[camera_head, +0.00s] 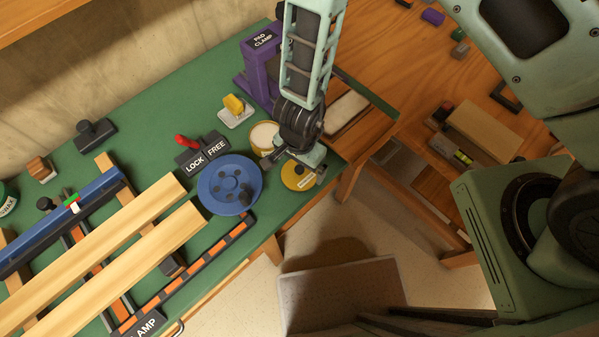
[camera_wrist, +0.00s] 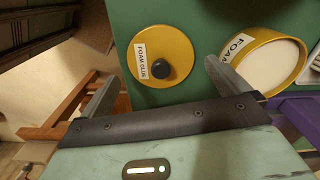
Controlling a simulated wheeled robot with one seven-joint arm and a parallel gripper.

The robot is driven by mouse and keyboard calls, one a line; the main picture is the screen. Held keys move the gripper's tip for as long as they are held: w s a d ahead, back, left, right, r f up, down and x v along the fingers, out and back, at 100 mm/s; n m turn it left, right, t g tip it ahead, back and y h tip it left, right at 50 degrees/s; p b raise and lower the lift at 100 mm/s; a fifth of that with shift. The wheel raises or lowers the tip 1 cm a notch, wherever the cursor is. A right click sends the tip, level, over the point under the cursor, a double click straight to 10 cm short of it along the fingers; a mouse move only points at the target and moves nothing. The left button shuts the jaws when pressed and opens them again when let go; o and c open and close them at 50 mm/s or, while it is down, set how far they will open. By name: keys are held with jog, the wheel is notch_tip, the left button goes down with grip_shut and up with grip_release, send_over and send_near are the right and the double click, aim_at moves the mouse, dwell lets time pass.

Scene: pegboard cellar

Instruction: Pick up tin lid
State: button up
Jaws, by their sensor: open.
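The tin lid (camera_wrist: 178,48) is a yellow disc with a black knob and a "FOAM GLUE" label in the wrist view. It lies flat on the green bench top near the corner; in the head view the lid (camera_head: 293,177) is partly hidden by my gripper (camera_head: 300,168). In the wrist view my gripper (camera_wrist: 160,85) is open, one finger to each side of the lid's near part, with nothing between the fingertips but the view of the lid and bench. I cannot tell the height above it. The open foam tin (camera_wrist: 268,62) stands right beside the lid, also in the head view (camera_head: 263,137).
A blue handwheel (camera_head: 228,187) sits left of the lid. A lock/free lever (camera_head: 203,150), a yellow switch (camera_head: 236,108) and a purple pad clamp (camera_head: 258,62) stand behind. Wooden boards (camera_head: 110,265) lie at left. The bench edge drops to the floor close by.

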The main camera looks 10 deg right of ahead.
aim_at(299, 169)
jog(key=shift+f, duration=1.6)
jog(key=c, duration=0.7)
